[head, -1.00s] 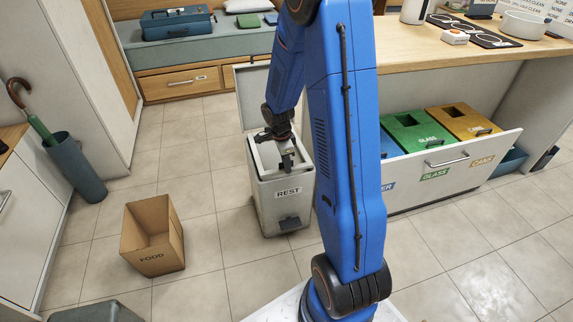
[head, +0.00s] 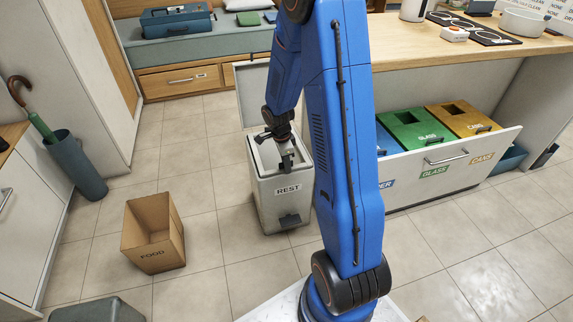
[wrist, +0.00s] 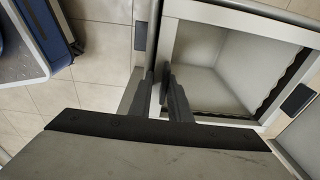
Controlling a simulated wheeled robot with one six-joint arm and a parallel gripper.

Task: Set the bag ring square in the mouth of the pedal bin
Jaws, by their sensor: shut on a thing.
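The pedal bin (head: 284,208) is a light grey box marked REST, standing on the floor with its lid (head: 252,92) raised at the back. My gripper (head: 287,157) points down at the bin's mouth. In the wrist view my gripper (wrist: 160,95) is shut on one side of the bag ring (wrist: 238,14), a pale grey square frame. The ring lies at the mouth, with the bin's inside showing through it. A dark uneven band shows along its right inner side. Whether the ring sits fully square and level I cannot tell; my gripper hides part of its near side.
An open cardboard box marked FOOD (head: 153,233) stands on the floor to the left. To the right is an open drawer (head: 450,165) with coloured bins under the counter. An umbrella stand (head: 76,165) is at far left. Tiled floor between the box and bin is clear.

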